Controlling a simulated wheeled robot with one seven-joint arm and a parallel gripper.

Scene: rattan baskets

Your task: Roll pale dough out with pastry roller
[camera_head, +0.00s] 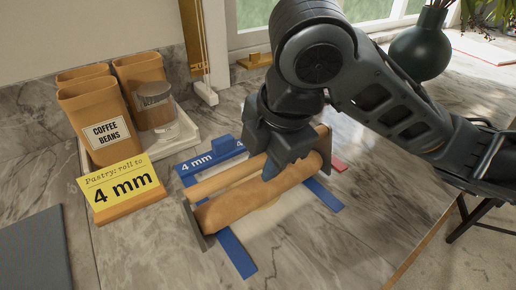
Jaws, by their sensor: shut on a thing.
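The pastry roller has a tan wooden cylinder (240,205) between grey end plates, with a thinner wooden bar behind it. My gripper (272,168) is shut on the roller near its right half, on the bar; the fingertips are partly hidden. A pale patch that looks like the dough (268,216) shows just in front of the cylinder, mostly hidden under it. Blue strips (236,254) lie at both sides, and the roller spans across them. I cannot tell whether the cylinder touches the dough or strips.
A yellow card (122,190) reading "Pastry: roll to 4 mm" stands at left. A blue "4 mm" marker (190,168) is behind the roller. A white tray (178,147) holds brown bags and a jar. A dark vase (420,52) is back right. The front marble is clear.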

